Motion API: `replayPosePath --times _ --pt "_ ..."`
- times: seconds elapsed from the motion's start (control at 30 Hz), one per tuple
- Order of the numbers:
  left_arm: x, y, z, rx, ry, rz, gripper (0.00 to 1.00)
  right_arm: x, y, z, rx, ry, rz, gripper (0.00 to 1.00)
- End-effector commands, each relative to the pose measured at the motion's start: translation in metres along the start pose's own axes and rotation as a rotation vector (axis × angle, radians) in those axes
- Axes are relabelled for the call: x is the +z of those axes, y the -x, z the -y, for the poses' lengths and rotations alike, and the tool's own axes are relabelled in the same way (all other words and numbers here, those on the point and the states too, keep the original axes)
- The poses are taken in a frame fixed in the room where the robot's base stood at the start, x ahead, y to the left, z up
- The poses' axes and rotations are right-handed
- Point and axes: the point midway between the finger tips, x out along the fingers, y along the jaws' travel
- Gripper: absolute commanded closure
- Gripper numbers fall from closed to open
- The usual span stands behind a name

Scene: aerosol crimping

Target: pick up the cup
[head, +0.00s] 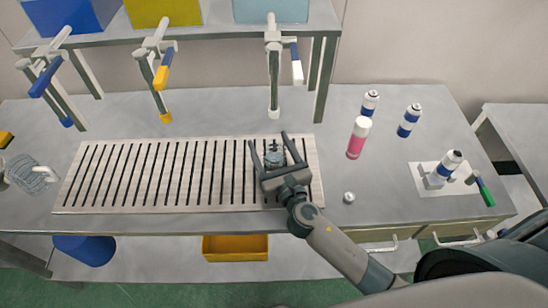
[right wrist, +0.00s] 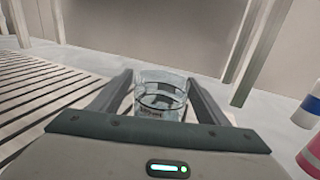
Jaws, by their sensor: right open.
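The cup (head: 275,157) is a clear glass with a dark band or markings. It stands upright on the right end of the slatted grate (head: 60,203). My right gripper (head: 268,138) is open, with one finger on each side of the cup. In the right wrist view the cup (right wrist: 160,93) shows between the two fingers, and its lower part is hidden behind the gripper body. I cannot tell whether either finger touches the glass. My left gripper is not in view.
Right of the grate stand a pink bottle with a white cap (head: 358,138), blue-and-white cans (head: 408,121) and a small metallic piece (head: 348,197). Taps (head: 274,65) hang above the grate's back. A glass jug (head: 30,174) stands at the far left.

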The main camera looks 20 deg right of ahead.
Motion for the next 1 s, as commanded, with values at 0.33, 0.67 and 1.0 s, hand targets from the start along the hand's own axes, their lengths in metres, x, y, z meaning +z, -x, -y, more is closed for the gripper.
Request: replayPosePath --times 0.33,0.67,1.0 --pt "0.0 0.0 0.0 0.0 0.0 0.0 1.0 0.0 0.0 0.0 0.0 0.0 0.0 0.77" --pt "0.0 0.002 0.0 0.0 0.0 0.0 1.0 0.009 0.0 0.0 0.001 -0.001 0.003 0.77" --pt "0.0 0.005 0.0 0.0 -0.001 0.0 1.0 0.048 0.005 0.012 0.001 0.003 0.002 0.77"
